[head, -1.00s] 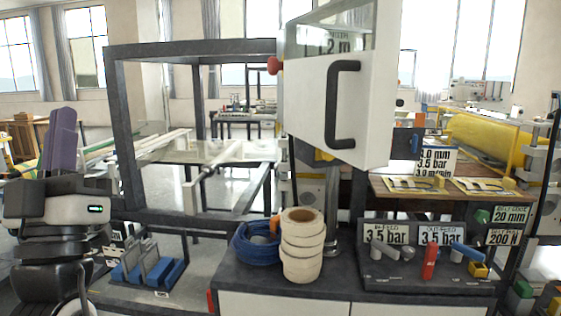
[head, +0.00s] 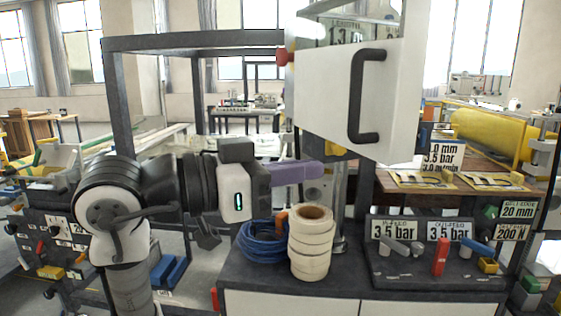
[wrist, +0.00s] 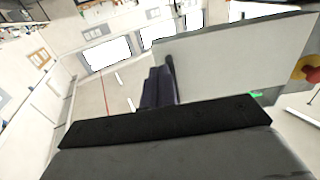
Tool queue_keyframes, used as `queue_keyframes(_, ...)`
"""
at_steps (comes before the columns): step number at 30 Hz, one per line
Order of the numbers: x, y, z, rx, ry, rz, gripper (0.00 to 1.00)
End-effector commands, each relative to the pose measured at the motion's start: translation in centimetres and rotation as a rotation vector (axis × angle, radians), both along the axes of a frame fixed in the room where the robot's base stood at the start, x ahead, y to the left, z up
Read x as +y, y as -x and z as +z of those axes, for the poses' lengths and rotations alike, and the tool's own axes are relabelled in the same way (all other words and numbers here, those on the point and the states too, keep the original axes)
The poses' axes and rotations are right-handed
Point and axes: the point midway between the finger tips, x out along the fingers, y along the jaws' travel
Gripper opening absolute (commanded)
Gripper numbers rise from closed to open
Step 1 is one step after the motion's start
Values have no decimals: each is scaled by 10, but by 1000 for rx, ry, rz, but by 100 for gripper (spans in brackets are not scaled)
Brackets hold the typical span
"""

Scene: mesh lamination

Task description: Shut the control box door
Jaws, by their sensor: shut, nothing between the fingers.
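The control box door (head: 325,95) is a white panel with a dark C-shaped handle (head: 358,98), in the upper middle of the head view. It stands open at an angle, with part of a display panel (head: 350,32) showing above it. In the wrist view a large grey panel (wrist: 235,60), seemingly the door or box, fills the upper right. My gripper (head: 316,170) has purple fingers, shut and empty, pointing right just below the door's lower edge in the picture. Its fingers also show in the wrist view (wrist: 160,90). I cannot tell whether they touch the door.
A red knob (head: 282,55) shows at the door's left edge. Below my gripper, a stack of cream tape rolls (head: 311,245) and a blue cable coil (head: 260,241) stand on the dark counter (head: 350,283). A lever panel (head: 425,250) sits at right.

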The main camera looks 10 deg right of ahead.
Motion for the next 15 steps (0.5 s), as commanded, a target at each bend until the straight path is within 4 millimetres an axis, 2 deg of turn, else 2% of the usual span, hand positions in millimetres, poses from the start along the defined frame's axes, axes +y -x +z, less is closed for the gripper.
queue_keyframes(1, -12, -2, 3, 1, -2, -3, 0)
queue_keyframes(6, -47, -10, 3, 1, 0, -2, 0)
queue_keyframes(10, -68, -14, 3, 1, 1, -1, 0)
queue_keyframes(15, -85, -18, 2, 1, 1, 1, 0)
